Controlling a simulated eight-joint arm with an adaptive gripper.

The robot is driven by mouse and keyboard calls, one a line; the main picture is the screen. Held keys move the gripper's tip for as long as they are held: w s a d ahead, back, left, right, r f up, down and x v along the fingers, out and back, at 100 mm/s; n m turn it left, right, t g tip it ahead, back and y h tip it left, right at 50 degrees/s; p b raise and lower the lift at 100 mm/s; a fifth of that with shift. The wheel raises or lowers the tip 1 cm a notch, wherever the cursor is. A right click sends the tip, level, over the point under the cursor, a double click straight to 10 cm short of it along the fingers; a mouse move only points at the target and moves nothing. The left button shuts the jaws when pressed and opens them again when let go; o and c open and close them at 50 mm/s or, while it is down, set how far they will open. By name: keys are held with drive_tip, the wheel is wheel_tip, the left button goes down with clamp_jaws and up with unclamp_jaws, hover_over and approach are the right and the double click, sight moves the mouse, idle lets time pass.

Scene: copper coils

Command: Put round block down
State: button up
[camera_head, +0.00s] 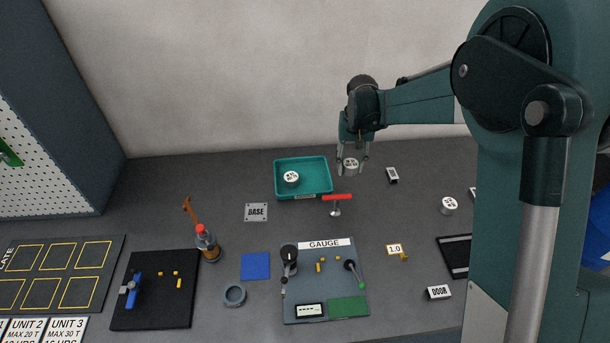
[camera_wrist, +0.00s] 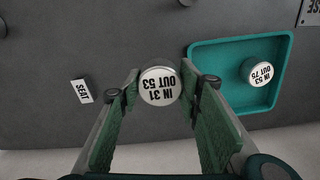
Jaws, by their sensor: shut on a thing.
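A white-topped round block (camera_head: 351,168) is between the fingertips of my gripper (camera_head: 353,160), above the table just right of the teal tray (camera_head: 330,178). In the wrist view, the round block (camera_wrist: 160,86) reads "IN 31 OUT 53", and my gripper (camera_wrist: 160,92) is shut on its sides. The gap beneath it is hard to judge. A second round block (camera_head: 291,177) sits inside the tray; in the wrist view this block (camera_wrist: 257,71) reads "IN 53 OUT 75". A third round block (camera_head: 449,204) stands on the table at the right.
A small "SEAT" block (camera_wrist: 82,91) lies beside the held block. A red-handled tool (camera_head: 337,198) stands in front of the tray. The gauge board (camera_head: 325,285), a bottle (camera_head: 207,243) and a "BASE" plate (camera_head: 256,212) are nearer. Bare table lies right of the tray.

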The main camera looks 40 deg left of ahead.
hover_over(312, 176)
drive_tip(key=shift+w+r, duration=0.1)
drive_tip(key=shift+r, duration=0.1)
drive_tip(key=shift+f, duration=0.1)
drive_tip(key=shift+f, duration=3.05)
drive_tip(key=shift+f, duration=0.1)
drive_tip(key=shift+f+b, duration=0.3)
drive_tip(key=shift+f, duration=1.5)
drive_tip(key=shift+f, duration=0.15)
drive_tip(key=o, duration=1)
